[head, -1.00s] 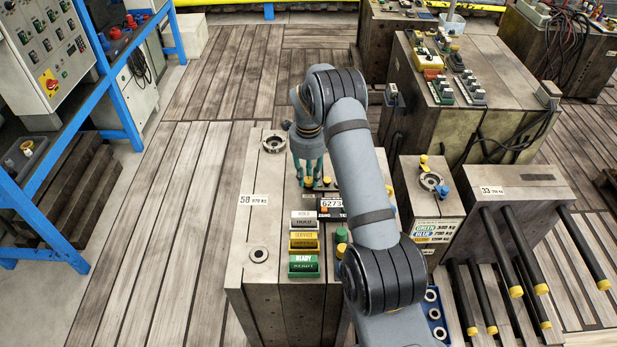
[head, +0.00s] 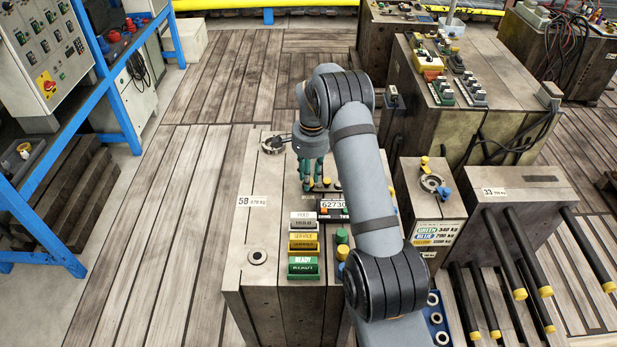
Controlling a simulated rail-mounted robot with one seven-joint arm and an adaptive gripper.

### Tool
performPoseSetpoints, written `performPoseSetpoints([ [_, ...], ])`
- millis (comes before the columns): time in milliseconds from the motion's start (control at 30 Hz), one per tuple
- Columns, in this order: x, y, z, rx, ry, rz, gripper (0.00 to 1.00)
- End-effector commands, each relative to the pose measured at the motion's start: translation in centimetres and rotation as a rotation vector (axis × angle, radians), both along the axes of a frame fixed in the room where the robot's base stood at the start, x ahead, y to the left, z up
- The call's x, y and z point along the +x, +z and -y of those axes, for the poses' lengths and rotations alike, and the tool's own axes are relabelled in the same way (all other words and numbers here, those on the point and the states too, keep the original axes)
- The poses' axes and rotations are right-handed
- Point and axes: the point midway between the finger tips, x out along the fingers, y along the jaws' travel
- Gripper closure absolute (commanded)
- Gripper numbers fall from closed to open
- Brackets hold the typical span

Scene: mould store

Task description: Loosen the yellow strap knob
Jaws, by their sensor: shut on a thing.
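The large grey mould block (head: 236,262), labelled 58, stands in front of me in the head view. My gripper (head: 312,187) points down over the middle of its top, with teal fingers. The fingers are shut on a small yellow knob (head: 308,185), which I take to be the yellow strap knob. The fingers hide much of it, and its strap cannot be made out. A counter reading 62730 (head: 334,205) sits just in front of the fingers.
HOLD (head: 303,222), SERVICE (head: 303,242) and READY (head: 303,264) plates stand on the near part of the block. A green knob (head: 342,236) is to their right. A smaller block (head: 433,207) stands right of my arm. A blue rack (head: 110,100) is at left.

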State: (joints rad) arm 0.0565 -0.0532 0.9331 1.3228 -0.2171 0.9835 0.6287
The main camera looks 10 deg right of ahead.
Motion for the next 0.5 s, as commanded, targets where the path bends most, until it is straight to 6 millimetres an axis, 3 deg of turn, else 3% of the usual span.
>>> performPoseSetpoints([
  [500, 0.1, 0.1, -0.01, 0.001, 0.489, 0.001, 1.0],
])
